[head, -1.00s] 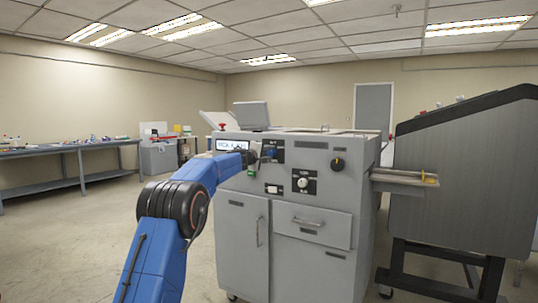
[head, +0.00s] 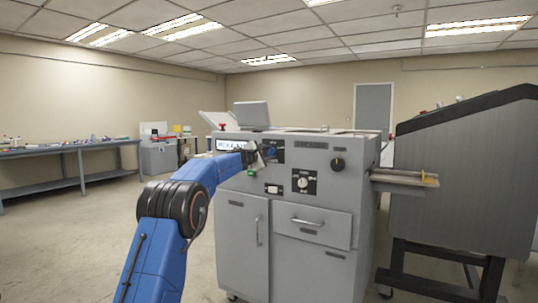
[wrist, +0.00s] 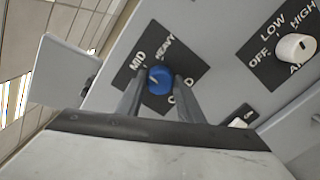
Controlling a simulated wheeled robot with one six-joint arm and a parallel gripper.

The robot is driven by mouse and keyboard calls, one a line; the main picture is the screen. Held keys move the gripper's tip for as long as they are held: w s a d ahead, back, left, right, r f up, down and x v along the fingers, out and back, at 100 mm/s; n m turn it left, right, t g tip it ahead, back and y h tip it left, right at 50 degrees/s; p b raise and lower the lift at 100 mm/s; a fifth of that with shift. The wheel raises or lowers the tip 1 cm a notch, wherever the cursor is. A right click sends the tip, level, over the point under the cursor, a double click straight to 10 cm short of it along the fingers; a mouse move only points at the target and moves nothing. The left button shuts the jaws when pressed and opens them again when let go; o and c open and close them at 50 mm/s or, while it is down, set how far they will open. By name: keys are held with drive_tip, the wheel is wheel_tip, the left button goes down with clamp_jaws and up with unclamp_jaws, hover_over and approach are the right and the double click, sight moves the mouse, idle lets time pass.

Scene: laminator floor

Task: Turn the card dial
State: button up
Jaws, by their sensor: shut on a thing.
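The card dial is a round blue knob (wrist: 160,76) on a black plate on the machine's front face. The plate's labels read MID and HEAVY, and a third is mostly covered by a finger. A small pale mark shows on the knob's left side, but its exact setting is hard to read. My gripper (wrist: 158,84) has its two dark fingers on either side of the knob, shut on it. In the head view, my gripper (head: 265,154) reaches the upper left of the grey machine (head: 340,200), and the blue dial (head: 271,152) is partly hidden.
A white knob (wrist: 297,47) labelled OFF, LOW and HIGH is right of the dial; it also shows in the head view (head: 302,183). A black knob (head: 338,163) is farther right. A lit display (head: 230,145) is at left. A large grey cabinet (head: 465,180) stands at right.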

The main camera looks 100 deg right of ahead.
drive_tip(key=shift+f, duration=0.15)
idle(0.3)
drive_tip(key=o, duration=1.1)
drive_tip(key=shift+c, duration=0.2)
drive_tip(key=shift+w+a, duration=0.3)
drive_tip(key=shift+w, duration=0.05)
drive_tip(key=v, duration=1.6)
drive_tip(key=shift+w, duration=0.2)
drive_tip(key=shift+a, duration=0.1)
